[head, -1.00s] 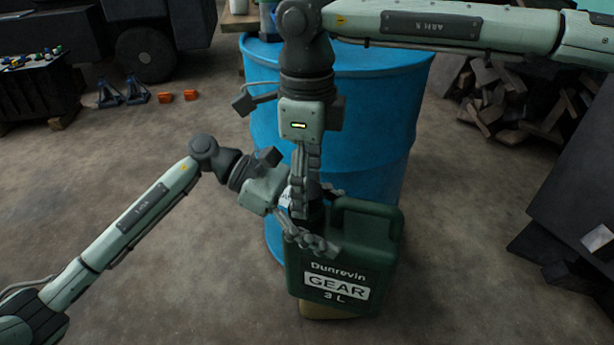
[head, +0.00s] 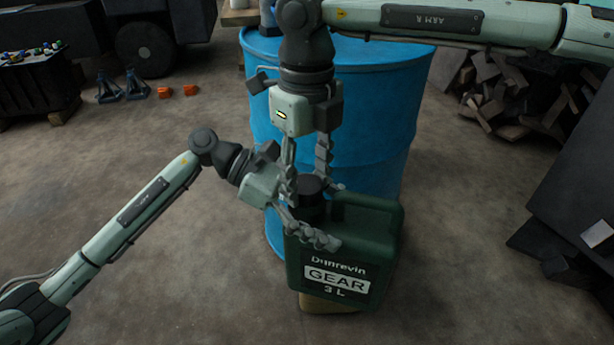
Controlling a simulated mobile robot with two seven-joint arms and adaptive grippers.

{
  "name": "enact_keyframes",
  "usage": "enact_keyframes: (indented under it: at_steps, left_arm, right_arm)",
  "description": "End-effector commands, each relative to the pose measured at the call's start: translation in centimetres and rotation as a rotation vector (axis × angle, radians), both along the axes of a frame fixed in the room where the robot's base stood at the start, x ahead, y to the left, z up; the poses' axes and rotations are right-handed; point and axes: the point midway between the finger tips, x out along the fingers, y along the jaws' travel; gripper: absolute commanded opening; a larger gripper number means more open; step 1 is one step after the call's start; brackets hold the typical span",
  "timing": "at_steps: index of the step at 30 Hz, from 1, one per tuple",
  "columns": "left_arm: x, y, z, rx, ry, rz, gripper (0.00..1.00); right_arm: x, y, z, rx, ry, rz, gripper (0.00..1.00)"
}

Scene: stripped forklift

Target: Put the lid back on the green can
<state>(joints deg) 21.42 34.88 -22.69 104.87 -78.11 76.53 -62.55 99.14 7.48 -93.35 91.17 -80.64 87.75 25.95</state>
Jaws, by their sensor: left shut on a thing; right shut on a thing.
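The green can (head: 345,240) stands upright at the centre, marked "Dunrevin GEAR 3 L". A dark round lid (head: 311,184) is at the top of its black neck (head: 312,210), at the can's left side. I cannot tell whether it is seated. My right gripper (head: 307,180) points down from above, its two fingers shut on the lid from either side. My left gripper (head: 318,215) reaches in from the left, shut on the can around its neck end, with one finger across the front. The far finger is mostly hidden.
A tan support (head: 328,304) shows under the can. A blue drum (head: 375,110) stands close behind. Scrap wood (head: 495,90) lies at the right, near a dark machine part (head: 575,190). Blue jack stands (head: 122,87) and orange blocks (head: 178,91) sit far left.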

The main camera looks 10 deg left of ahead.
Motion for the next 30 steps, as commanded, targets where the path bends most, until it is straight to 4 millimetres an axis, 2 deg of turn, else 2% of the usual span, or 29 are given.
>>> enact_keyframes:
  at_steps: [1,9,10,14,24,30]
  left_arm:
    - [-0.1,-0.2,0.7,-0.012,-0.007,-0.004,0.00]
    - [-0.1,-0.2,0.7,-0.012,-0.007,-0.005,0.00]
    - [-0.1,-0.2,0.7,-0.012,-0.007,-0.005,0.00]
    - [-0.1,-0.2,0.7,-0.012,-0.006,-0.004,0.00]
    - [0.0,-0.2,0.7,-0.013,-0.007,-0.002,0.00]
    - [0.1,-0.1,0.7,-0.013,-0.007,-0.001,0.00]
  right_arm:
    - [0.3,-0.1,0.1,-0.002,-0.006,-0.024,0.10]
    - [0.3,-0.1,0.1,-0.001,-0.007,-0.031,0.10]
    - [0.3,-0.1,0.1,-0.001,-0.008,-0.031,0.48]
    - [0.3,-0.1,0.1,-0.002,-0.006,-0.030,0.64]
    - [0.1,0.0,0.2,-0.001,-0.003,-0.026,0.65]
    - [0.2,0.0,2.2,0.001,-0.004,-0.026,0.65]
